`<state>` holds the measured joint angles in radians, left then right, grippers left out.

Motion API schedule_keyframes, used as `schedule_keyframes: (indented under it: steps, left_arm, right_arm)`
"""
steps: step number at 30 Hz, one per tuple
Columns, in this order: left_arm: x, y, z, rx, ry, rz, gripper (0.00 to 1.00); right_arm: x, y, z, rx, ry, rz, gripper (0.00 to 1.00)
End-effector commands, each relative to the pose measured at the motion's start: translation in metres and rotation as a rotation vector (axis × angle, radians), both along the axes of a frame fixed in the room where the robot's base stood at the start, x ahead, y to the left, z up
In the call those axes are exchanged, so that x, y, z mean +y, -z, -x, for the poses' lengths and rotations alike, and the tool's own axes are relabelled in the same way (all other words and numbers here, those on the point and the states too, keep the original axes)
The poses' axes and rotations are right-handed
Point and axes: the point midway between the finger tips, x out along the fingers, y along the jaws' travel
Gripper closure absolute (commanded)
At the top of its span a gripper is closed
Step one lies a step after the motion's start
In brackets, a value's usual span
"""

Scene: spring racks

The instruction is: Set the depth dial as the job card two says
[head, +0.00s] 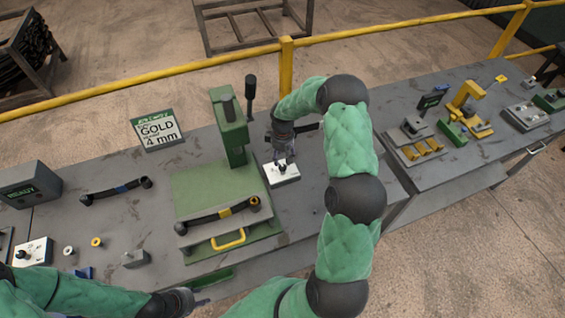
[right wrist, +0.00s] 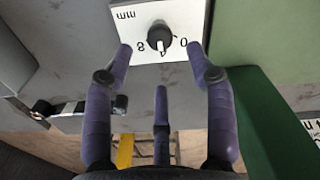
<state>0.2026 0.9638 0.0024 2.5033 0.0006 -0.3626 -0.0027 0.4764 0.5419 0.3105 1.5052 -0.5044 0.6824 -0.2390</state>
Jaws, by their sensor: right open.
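The job card (head: 158,131) stands at the back left of the bench and reads "GOLD" and "4 mm"; its green heading is too small to read surely. The depth dial's white plate (head: 284,178) lies right of the green press. Its black knob (right wrist: 160,38) shows in the right wrist view, with "mm", "8" and "0" on the plate and a pale pointer line toward my gripper. My right gripper (right wrist: 160,49) is open, its purple fingertips either side of the knob, apart from it. My left gripper (head: 184,300) is low at the front edge; its jaws are unclear.
Another white dial plate (head: 40,251) and a "READY" display (head: 30,186) are at far left. A second bench (head: 460,160) with fixtures is at right.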

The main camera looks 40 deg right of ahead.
Motion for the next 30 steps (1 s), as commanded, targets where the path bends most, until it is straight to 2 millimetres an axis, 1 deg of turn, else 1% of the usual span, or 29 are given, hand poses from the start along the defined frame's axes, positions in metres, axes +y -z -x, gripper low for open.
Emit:
schedule_keyframes:
  steps: [1,6,9,12,16,30]
  left_arm:
    - [0.000,0.000,0.000,0.000,0.000,0.000,0.60]
    - [0.000,0.000,0.000,0.000,0.000,0.000,0.60]
    - [0.000,0.000,0.000,0.000,0.000,0.000,0.60]
    - [0.000,0.000,0.000,0.000,0.000,0.000,0.60]
    - [0.000,0.000,0.000,0.000,0.000,0.000,0.60]
    - [0.000,0.000,0.000,0.000,0.000,0.000,0.60]
  right_arm:
    - [0.000,-0.011,-0.001,-0.003,0.000,0.002,0.44]
    - [0.000,-0.040,-0.001,-0.002,-0.001,0.002,0.44]
    - [0.000,-0.051,-0.001,-0.001,0.000,0.001,0.44]
    - [0.000,-0.057,0.000,-0.001,0.000,0.000,0.44]
    - [0.001,-0.060,0.000,0.000,0.000,-0.001,0.44]
    - [0.000,-0.060,0.000,0.000,0.000,-0.001,0.44]
